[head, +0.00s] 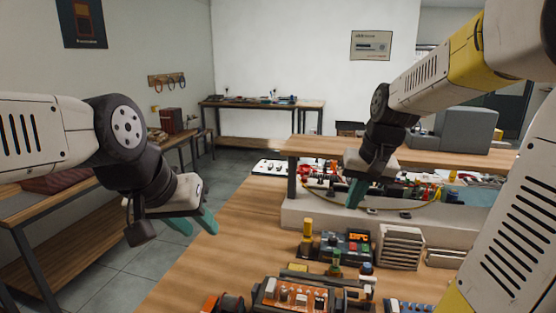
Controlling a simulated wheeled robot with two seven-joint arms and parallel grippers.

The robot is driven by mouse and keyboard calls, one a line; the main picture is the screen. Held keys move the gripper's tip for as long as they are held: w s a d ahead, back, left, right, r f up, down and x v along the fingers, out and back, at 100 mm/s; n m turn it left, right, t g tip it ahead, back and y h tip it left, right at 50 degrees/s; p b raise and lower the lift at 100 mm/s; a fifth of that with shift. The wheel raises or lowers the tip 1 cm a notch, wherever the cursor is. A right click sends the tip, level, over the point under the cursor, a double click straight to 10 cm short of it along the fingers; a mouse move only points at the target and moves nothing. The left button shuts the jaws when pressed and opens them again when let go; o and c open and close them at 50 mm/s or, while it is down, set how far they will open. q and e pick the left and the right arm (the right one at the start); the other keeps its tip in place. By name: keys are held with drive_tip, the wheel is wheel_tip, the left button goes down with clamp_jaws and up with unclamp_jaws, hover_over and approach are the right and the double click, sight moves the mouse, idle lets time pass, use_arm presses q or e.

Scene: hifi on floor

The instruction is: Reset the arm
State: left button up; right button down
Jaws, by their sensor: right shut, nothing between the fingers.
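My left arm comes in from the left, and its gripper (197,226) hangs over the floor left of the wooden workbench (190,272). Its two teal fingers are apart, with nothing visible between them. My right arm reaches in from the upper right. Its gripper (356,193) points down over the workbench, in front of the raised wooden shelf (400,149). Its teal fingers are together and hold nothing.
An orange parts tray (291,296) lies nearer. Side benches line the left wall; grey floor (125,255) is clear.

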drive_tip(key=s+a+r+n+t, duration=0.1)
drive_tip(key=s+a, duration=0.1)
drive_tip(key=s, duration=0.5)
drive_tip(key=s+a+r+t, duration=0.2)
drive_tip(key=s, duration=0.5)
drive_tip(key=shift+s+n+y, duration=0.3)
drive_tip(key=shift+n, duration=0.1)
